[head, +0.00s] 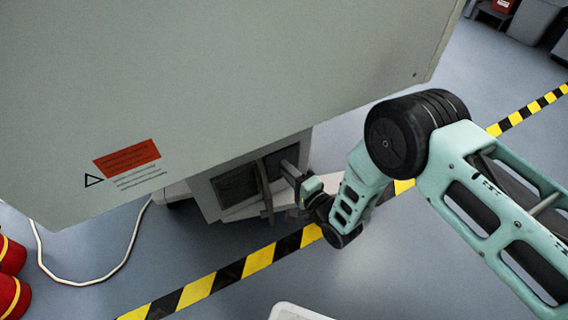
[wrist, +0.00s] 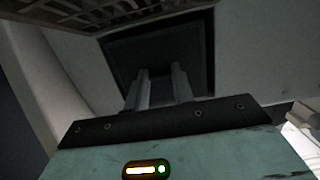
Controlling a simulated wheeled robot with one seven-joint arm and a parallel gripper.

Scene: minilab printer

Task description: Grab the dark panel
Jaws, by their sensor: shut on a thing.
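The dark panel (wrist: 125,55) is a square, nearly black plate with a raised frame, set in a pale surround in the wrist view. My gripper (wrist: 161,72) reaches up to it, with its two fingers close together at the panel's middle. It is shut on the panel, though the exact part between the fingertips is too dark to make out. In the head view my gripper (head: 287,168) is at the front of the low grey unit under the large cabinet. A dark area of that unit (head: 275,163) lies right beside the fingertips, partly hidden by them.
The large grey cabinet (head: 220,80) with a red label overhangs the work spot. A slatted grille (wrist: 85,12) is close above in the wrist view. Yellow-black floor tape (head: 258,258) and a white cable (head: 130,235) lie nearby. Red cylinders (head: 12,290) stand at left.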

